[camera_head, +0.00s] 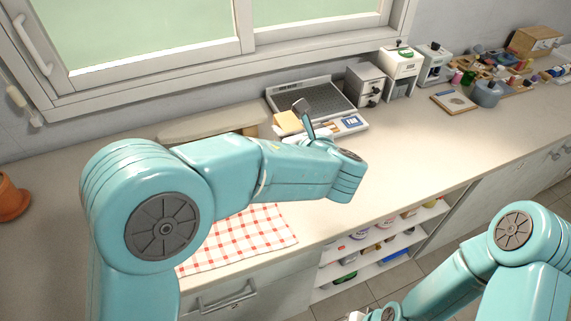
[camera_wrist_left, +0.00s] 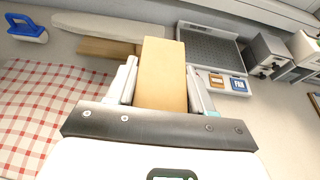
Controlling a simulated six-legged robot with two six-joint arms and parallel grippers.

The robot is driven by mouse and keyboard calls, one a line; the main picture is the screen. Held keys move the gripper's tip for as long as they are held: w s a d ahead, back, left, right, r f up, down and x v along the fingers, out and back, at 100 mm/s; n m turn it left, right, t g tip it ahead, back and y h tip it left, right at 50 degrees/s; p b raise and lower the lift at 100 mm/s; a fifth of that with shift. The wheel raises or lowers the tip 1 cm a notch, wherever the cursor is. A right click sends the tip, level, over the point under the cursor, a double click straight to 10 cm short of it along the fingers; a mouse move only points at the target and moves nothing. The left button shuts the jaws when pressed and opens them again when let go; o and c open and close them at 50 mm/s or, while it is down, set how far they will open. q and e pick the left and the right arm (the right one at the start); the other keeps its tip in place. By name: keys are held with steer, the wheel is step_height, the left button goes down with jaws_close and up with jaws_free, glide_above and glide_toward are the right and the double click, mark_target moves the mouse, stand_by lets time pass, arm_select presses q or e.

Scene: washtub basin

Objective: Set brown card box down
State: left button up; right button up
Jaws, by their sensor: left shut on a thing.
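The brown card box (camera_wrist_left: 162,75) is held between the two fingers of my left gripper (camera_wrist_left: 160,92) in the left wrist view. It stands out past the fingertips. In the head view the box (camera_head: 288,122) shows as a small tan shape beside the dark gripper plate, in front of the grey scale. My left arm hides part of the counter below it. Whether the box touches the counter cannot be told. My right arm shows at the lower right of the head view; its fingers are not visible, only part of the wrist at the bottom edge.
A grey scale-like tray (camera_head: 318,100) stands behind the box, with a blue-and-white card (camera_head: 350,122) at its front. A red-checked cloth (camera_head: 240,238) lies at the front left. A long beige board (camera_head: 212,124) lies at the back. The counter (camera_head: 415,150) to the right is clear.

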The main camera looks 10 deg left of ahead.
arm_select(q)
step_height(320, 180, down, 7)
steer(key=shift+r, duration=0.2)
step_height(320, 180, down, 4)
steer(key=shift+f+p, duration=0.2)
steer(key=shift+p, duration=0.25)
steer(key=shift+f, duration=0.2)
steer(key=o, duration=1.1)
